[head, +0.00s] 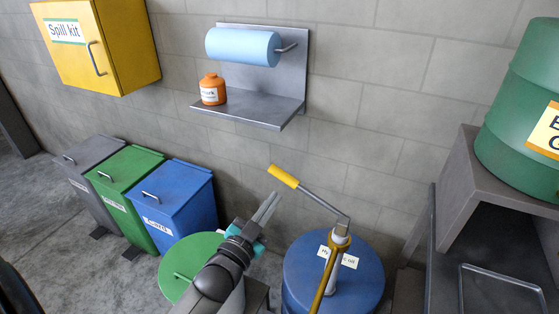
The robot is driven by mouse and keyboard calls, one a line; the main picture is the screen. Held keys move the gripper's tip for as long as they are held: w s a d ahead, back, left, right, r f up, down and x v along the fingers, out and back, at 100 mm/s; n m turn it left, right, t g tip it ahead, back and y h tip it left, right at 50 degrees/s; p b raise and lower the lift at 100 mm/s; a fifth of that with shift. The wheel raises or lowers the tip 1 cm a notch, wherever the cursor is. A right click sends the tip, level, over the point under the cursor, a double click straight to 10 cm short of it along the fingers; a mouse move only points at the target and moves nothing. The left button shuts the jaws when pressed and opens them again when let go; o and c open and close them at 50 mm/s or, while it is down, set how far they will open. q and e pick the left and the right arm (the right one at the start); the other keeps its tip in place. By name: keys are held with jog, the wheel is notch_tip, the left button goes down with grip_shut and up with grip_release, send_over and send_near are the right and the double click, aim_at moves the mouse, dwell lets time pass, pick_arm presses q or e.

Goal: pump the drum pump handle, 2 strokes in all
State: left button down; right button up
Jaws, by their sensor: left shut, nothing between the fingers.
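The drum pump (340,238) stands upright on top of a blue drum (300,275) with a white label, partly readable as oil. Its metal handle runs up and to the left from the pump head and ends in a yellow grip (284,176). A yellow spout or hose runs down from the pump head. My left gripper (272,198) is shut and empty, its fingers pointing up and to the right. In the picture its tips lie just below the yellow grip; I see no hold on it. My right gripper is not in view.
A green-lidded drum (186,262) stands beside the blue drum, partly behind my left arm. Grey, green and blue bins (175,203) line the wall at left. A shelf (262,105) holds an orange bottle (213,89). A bench (462,180) with a green barrel (525,110) is at right.

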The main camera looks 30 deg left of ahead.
aim_at(283, 176)
pick_arm(q)
jog(key=shift+t, duration=0.3)
jog(key=w, duration=0.3)
jog(key=w+a, duration=0.1)
jog(key=w, duration=0.2)
jog(key=w+r+b, duration=0.1)
jog(key=w, duration=0.2)
jog(key=shift+w+a, duration=0.35)
jog(key=shift+w, duration=0.05)
jog(key=shift+a+f, duration=0.2)
jog(key=shift+f, duration=0.2)
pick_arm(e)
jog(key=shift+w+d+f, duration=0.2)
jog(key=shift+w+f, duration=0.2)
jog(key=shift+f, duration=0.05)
pick_arm(q)
jog(key=shift+s, duration=0.1)
jog(key=shift+f, duration=0.1)
